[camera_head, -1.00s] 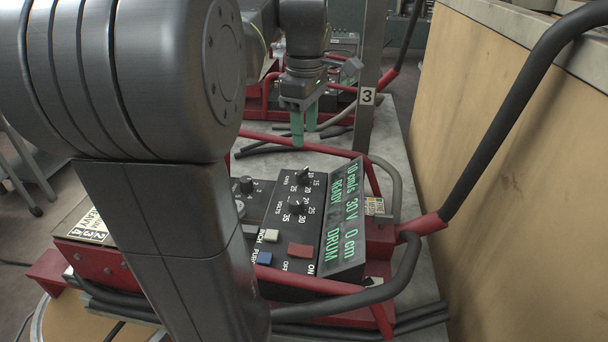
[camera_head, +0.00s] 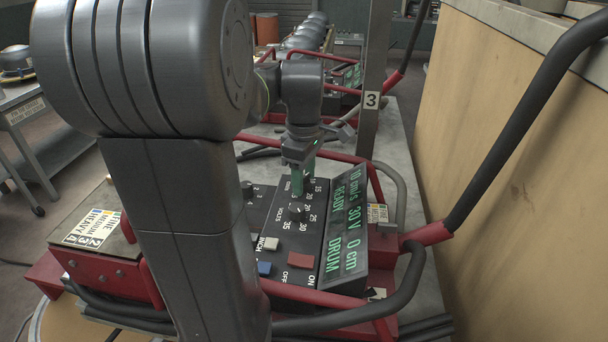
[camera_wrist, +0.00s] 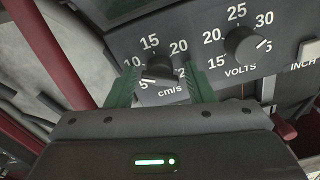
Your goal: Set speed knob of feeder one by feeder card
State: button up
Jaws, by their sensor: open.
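The tilted display (camera_head: 346,222) reads 10 cm/s, 30 V, 0 cm, READY, DRUM. A card (camera_head: 92,228) listing FINE, MEDIUM and HEAVY lies on the red box at left.
The volts knob (camera_wrist: 243,45) is close to the right finger. Red guard bars (camera_head: 310,287) surround the panel. A post with a 3 label (camera_head: 371,100) stands just behind my gripper. Below the knobs are a white button (camera_head: 270,243), a blue button (camera_head: 264,268) and a red switch (camera_head: 301,260).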

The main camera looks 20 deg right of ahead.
jog(key=c, duration=0.8)
jog(key=shift+r, duration=0.1)
jog(key=m+p, duration=0.2)
jog(key=m, duration=0.3)
jog(key=m+p, duration=0.1)
jog(key=m, duration=0.4)
jog(key=m+p, duration=0.1)
jog(key=m, duration=0.5)
jog(key=shift+m, duration=0.4)
jog(key=m+p, duration=0.1)
jog(key=m, duration=0.5)
jog(key=shift+m, duration=0.6)
